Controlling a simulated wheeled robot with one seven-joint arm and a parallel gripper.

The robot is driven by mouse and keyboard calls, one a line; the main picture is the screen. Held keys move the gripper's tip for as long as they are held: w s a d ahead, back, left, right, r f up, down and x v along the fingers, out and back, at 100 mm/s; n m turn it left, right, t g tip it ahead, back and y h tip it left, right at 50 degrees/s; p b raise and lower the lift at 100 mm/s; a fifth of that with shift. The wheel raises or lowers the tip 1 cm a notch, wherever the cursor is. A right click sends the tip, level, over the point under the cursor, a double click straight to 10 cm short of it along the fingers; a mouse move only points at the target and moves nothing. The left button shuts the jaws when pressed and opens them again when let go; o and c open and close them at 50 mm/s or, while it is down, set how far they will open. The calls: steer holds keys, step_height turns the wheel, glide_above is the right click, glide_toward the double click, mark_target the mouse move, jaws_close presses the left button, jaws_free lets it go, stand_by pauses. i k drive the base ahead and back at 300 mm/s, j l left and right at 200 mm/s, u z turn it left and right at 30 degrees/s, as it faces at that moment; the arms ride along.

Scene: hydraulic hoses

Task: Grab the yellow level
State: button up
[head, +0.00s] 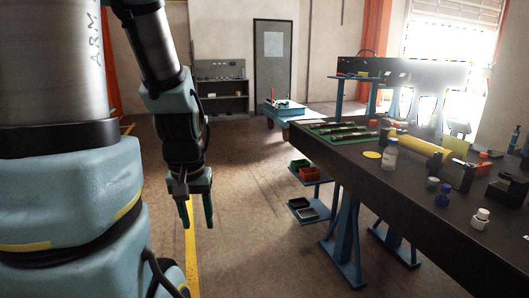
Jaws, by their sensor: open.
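A long yellow bar-like object (420,145) lies on the dark workbench (330,150) at the right. It is the most level-like yellow thing in view, but I cannot tell for certain that it is the level. My gripper (197,213) hangs left of the workbench over open floor, fingers pointing down. It is open and empty, well apart from the yellow object.
Shelves with bins (309,173) sit beside the bench's blue legs. The floor between my arm and the bench is clear.

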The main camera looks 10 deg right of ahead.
mark_target(365, 74)
steer(key=i+u, duration=0.15)
steer(key=i, duration=0.75)
steer(key=i+l+u, duration=0.15)
steer(key=i, duration=0.7)
steer(key=i+j, duration=0.1)
steer(key=i, duration=1.9)
steer(key=i+l+z, duration=0.15)
steer(key=i+z, duration=0.2)
steer(key=i, duration=0.3)
steer(key=i+z, duration=0.4)
steer(key=i, duration=0.3)
steer(key=i+j+z, duration=0.35)
steer(key=i, duration=0.3)
steer(key=i+z, duration=0.2)
steer(key=i, duration=0.4)
steer(key=i+z, duration=0.2)
steer(key=i, duration=0.4)
steer(key=i+j+z, duration=0.2)
steer(key=i, duration=0.4)
steer(key=i+l+z, duration=0.1)
steer(key=i+z, duration=0.15)
steer(key=z, duration=0.15)
steer(key=i+z, duration=0.25)
steer(key=z, duration=0.15)
steer(key=i+z, duration=0.25)
steer(key=z, duration=0.15)
steer(key=i+z, duration=0.35)
steer(key=k+j, duration=0.05)
steer(key=k, duration=0.1)
